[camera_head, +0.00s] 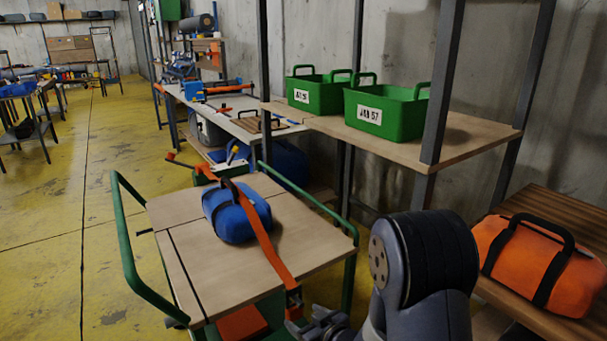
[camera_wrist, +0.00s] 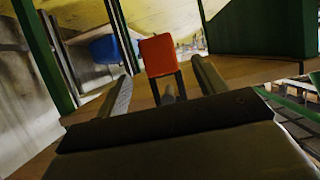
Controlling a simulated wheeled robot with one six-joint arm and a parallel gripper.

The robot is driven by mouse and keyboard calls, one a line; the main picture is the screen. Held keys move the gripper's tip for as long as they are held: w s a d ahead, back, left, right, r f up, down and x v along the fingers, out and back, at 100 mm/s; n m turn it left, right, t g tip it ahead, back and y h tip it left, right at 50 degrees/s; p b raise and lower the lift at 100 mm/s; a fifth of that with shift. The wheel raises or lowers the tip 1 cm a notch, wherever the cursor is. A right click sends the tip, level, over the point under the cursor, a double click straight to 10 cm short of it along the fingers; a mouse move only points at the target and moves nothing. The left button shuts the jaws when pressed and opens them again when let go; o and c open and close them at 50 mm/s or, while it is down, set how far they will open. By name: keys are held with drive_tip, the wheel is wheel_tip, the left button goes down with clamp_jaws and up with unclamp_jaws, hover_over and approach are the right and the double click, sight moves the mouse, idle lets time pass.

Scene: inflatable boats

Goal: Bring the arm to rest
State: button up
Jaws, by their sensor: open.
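My gripper (camera_head: 316,327) is low at the bottom of the head view, beside the front edge of the cart. In the wrist view, its two fingers (camera_wrist: 162,78) are spread apart, with nothing visibly held between them. A red-orange block-like end (camera_wrist: 160,55) shows just beyond the fingertips, and I cannot tell whether it touches them. My dark arm fills the lower right of the head view. The arm is bent, and part of the gripper is cut off by the lower frame edge.
An orange bag (camera_head: 540,262) lies on a wooden surface at right. Green bins (camera_head: 385,108) stand on the shelf behind. Yellow floor (camera_head: 50,210) is open at left.

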drive_tip(key=d+f+v, duration=0.1)
drive_tip(key=f+v, duration=0.1)
drive_tip(key=v, duration=0.6)
drive_tip(key=shift+w+d+r+m+t+h+p, duration=0.25)
drive_tip(key=shift+d+r+m+h+p, duration=0.15)
drive_tip(key=shift+r+p, duration=0.7)
drive_tip(key=shift+w+d+r+m+t+h+p, duration=0.25)
drive_tip(key=shift+r+m+h+p, duration=0.25)
drive_tip(key=shift+p, duration=1.05)
drive_tip(key=shift+w+d+r+m+t+h+p, duration=0.2)
drive_tip(key=shift+w+d+r+m+h+p, duration=0.15)
drive_tip(key=shift+r+p, duration=0.8)
drive_tip(key=shift+s+d+f, duration=0.1)
drive_tip(key=shift+s+f, duration=0.05)
drive_tip(key=shift+f, duration=0.05)
